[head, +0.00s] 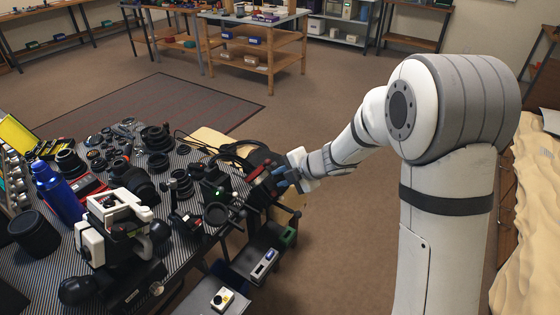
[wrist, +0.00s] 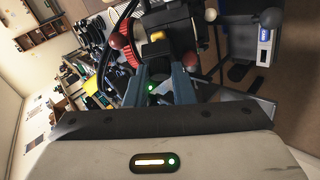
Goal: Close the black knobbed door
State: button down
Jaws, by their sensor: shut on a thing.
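The black knobbed door (wrist: 168,22) is at the top middle of the wrist view, a dark block with a yellow patch and round knobs, one red-brown and others grey or pale. In the head view, the dark knobbed unit (head: 262,160) sits at the right edge of the striped table, partly hidden by my gripper (head: 281,184). In the wrist view, my gripper (wrist: 160,82) has its blue-grey fingers close against the dark knobbed part and is shut on it. The exact contact is hidden in shadow. I cannot tell how far the door stands open.
The striped table (head: 190,262) is crowded with lenses, a blue bottle (head: 57,192) and a black-and-white device (head: 112,228). Black cables (head: 225,150) run behind the unit.

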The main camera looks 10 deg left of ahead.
jog(key=shift+w+d+f+n+g+y+p, duration=0.1)
jog(key=shift+w+f+n+g+y+p, duration=0.4)
jog(key=shift+g+p, duration=1.1)
jog(key=shift+w+f+n+g+y+p, duration=0.2)
jog(key=shift+w+g+p, duration=0.75)
jog(key=shift+p, duration=1.15)
jog(key=shift+w+d+f+n+g+y+p, duration=0.1)
jog(key=shift+w+f+n+g+y+p, duration=0.35)
jog(key=shift+g+p, duration=1.15)
jog(key=shift+w+r+t, duration=0.1)
jog(key=shift+r+t, duration=0.1)
jog(key=shift+t, duration=0.05)
